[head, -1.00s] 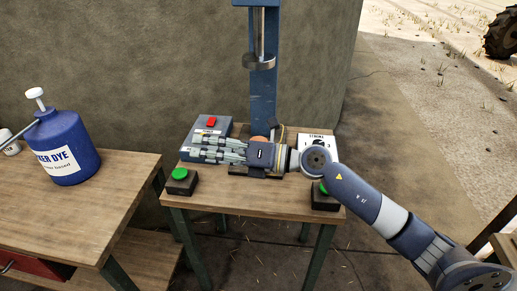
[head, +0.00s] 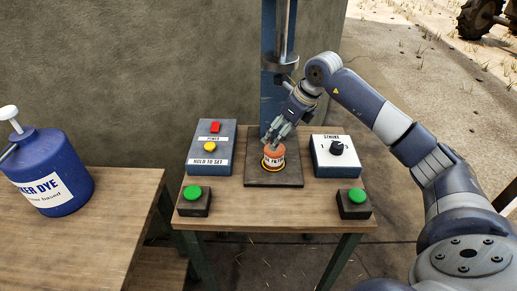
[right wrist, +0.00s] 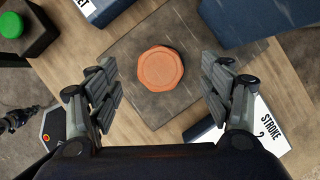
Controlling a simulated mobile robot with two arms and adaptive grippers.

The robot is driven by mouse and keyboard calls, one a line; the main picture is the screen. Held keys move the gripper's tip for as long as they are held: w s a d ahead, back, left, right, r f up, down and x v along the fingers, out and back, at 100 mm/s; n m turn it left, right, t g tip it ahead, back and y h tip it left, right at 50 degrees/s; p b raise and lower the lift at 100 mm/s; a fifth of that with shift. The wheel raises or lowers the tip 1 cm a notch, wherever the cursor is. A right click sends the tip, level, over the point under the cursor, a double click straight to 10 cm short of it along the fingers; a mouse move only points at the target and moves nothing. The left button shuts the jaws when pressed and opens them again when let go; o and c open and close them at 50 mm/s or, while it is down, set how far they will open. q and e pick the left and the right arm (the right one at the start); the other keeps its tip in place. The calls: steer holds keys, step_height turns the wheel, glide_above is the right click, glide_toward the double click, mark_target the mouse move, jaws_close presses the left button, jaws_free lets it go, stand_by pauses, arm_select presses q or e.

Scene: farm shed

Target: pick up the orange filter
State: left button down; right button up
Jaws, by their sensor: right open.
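The orange filter (head: 273,157) stands upright on a dark square plate (head: 258,178) at the middle of the small wooden table. It has a white label and a yellow ring around its base. In the right wrist view the orange top of the filter (right wrist: 160,69) is seen from above, on the dark plate. My right gripper (head: 279,135) is just above the filter in the head view. In the right wrist view its two fingers (right wrist: 160,95) are wide apart, with the filter lying beyond and between them and nothing held. My left gripper is not in view.
A blue power box (head: 208,149) stands left of the plate and a white-topped stroke box (head: 337,155) right of it. Green buttons (head: 192,193) (head: 355,195) sit at the front corners. A blue press column (head: 270,80) rises behind. A blue dye jug (head: 50,170) stands on the left bench.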

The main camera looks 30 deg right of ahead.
mark_target(270, 152)
steer(key=shift+f, duration=0.25)
steer(key=x, duration=0.4)
steer(key=shift+s+d+f+p, duration=0.1)
steer(key=shift+s+f+p, duration=0.15)
steer(key=shift+p, duration=0.15)
steer(key=p+x, duration=0.1)
steer(key=x, duration=0.3)
steer(key=shift+f, duration=0.15)
steer(key=shift+w+f, duration=0.25)
steer(key=shift+f, duration=0.25)
steer(key=shift+s+r, duration=0.1)
steer(key=c, duration=1.3)
steer(key=shift+c, duration=0.7)
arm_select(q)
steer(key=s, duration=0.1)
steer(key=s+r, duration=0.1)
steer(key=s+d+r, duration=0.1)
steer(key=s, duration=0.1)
